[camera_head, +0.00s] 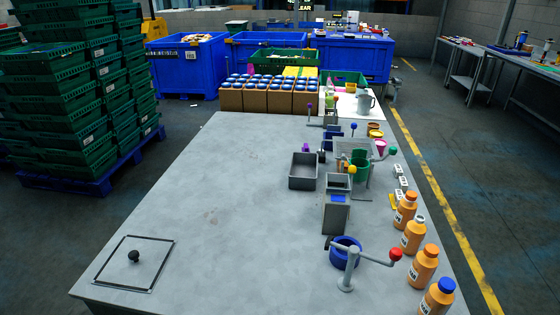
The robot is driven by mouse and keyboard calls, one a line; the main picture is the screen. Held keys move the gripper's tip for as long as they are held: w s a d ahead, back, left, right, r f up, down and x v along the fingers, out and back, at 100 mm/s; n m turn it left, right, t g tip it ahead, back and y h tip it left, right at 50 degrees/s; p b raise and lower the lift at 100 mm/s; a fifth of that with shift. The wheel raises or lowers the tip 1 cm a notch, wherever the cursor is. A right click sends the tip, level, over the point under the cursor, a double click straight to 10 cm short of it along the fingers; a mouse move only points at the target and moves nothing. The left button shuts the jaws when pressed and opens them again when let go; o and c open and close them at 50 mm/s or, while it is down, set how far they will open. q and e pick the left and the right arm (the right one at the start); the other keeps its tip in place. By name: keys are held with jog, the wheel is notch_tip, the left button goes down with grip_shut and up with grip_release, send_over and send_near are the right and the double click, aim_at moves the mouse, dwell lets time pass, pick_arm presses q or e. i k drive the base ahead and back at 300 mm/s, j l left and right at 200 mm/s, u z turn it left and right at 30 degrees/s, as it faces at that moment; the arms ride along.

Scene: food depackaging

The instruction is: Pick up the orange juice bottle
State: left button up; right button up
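Several orange bottles stand upright in a row along the right edge of the grey table. The farthest bottle (404,210) has an orange cap. The one after it (412,239) has a pale grey top. A nearer bottle (423,268) has an orange cap. The nearest bottle (436,299) has a blue cap and is cut off by the lower picture edge. Each has a pale label, too small to read, so I cannot tell which holds orange juice. Neither of my grippers is in view, and nothing is seen touching the bottles.
Left of the bottles stand a crank device with a red knob (395,254) and a blue ring (345,250). A grey bin (303,171) and other devices stand beyond. A square lid (134,264) lies at the front left. The table's left and middle (220,200) are clear.

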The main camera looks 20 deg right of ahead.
aim_at(415, 230)
jog(key=z, duration=1.65)
